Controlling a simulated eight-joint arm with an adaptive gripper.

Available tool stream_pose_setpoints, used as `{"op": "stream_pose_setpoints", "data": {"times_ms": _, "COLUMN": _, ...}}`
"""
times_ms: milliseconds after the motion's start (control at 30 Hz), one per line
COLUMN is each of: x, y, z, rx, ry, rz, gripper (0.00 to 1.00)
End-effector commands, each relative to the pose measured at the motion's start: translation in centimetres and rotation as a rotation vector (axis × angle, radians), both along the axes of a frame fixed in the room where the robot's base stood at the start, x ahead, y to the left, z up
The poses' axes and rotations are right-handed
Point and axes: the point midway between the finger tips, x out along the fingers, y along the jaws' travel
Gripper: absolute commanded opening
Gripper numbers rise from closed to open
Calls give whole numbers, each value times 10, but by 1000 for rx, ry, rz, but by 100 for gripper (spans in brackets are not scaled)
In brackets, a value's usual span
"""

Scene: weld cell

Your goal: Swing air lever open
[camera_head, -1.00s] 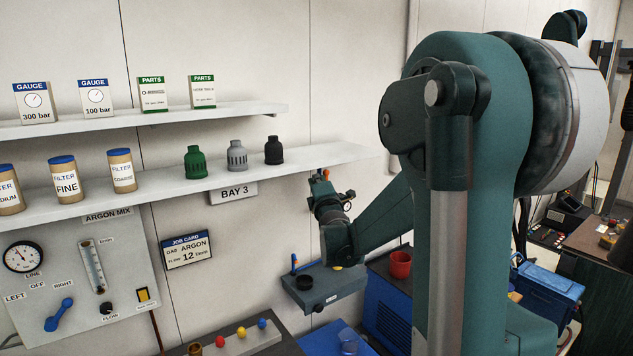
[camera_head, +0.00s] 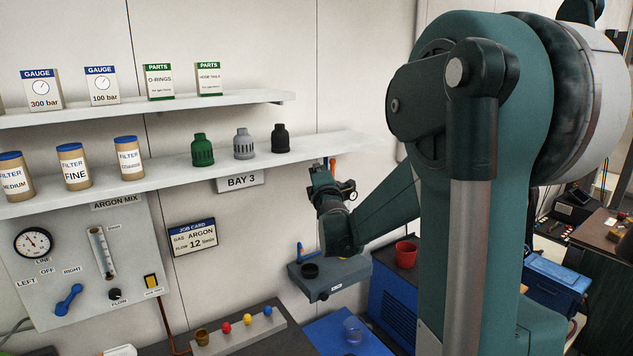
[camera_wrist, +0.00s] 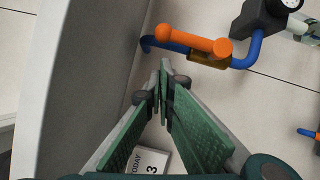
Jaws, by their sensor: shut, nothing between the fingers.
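The air lever (camera_wrist: 190,40) is an orange handle on a brass valve body (camera_wrist: 207,59) in a blue pipe (camera_wrist: 244,58), at the top of the wrist view. The handle lies nearly along the pipe, tilted slightly. My gripper (camera_wrist: 163,78) is shut and empty, its green fingers together just below the lever's left part in that view. Whether the tips touch it cannot be told, but a gap shows in the picture. In the head view my gripper (camera_head: 321,168) is by the shelf's underside, with a bit of the orange lever (camera_head: 333,168) beside it.
A pale shelf (camera_head: 310,148) with bottles stands just left of my gripper; a grey surface (camera_wrist: 95,50) fills the wrist view's left. A dark regulator with a gauge (camera_wrist: 287,4) sits right of the lever. A grey wall bracket (camera_head: 335,279) is below my arm.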

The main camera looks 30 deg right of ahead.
Motion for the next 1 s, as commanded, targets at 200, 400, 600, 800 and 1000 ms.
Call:
{"op": "stream_pose_setpoints", "data": {"times_ms": 200, "x": 2, "y": 10, "z": 0, "rx": 1, "ry": -1, "rz": 1, "gripper": 0}}
{"op": "stream_pose_setpoints", "data": {"times_ms": 400, "x": 1, "y": 19, "z": 0, "rx": 0, "ry": 1, "rz": 1, "gripper": 0}}
{"op": "stream_pose_setpoints", "data": {"times_ms": 600, "x": -22, "y": 29, "z": -1, "rx": 0, "ry": 0, "rz": 0, "gripper": 0}}
{"op": "stream_pose_setpoints", "data": {"times_ms": 800, "x": -43, "y": 39, "z": 0, "rx": 0, "ry": 0, "rz": 1, "gripper": 0}}
{"op": "stream_pose_setpoints", "data": {"times_ms": 1000, "x": -63, "y": 49, "z": 0, "rx": 0, "ry": 0, "rz": 1, "gripper": 0}}
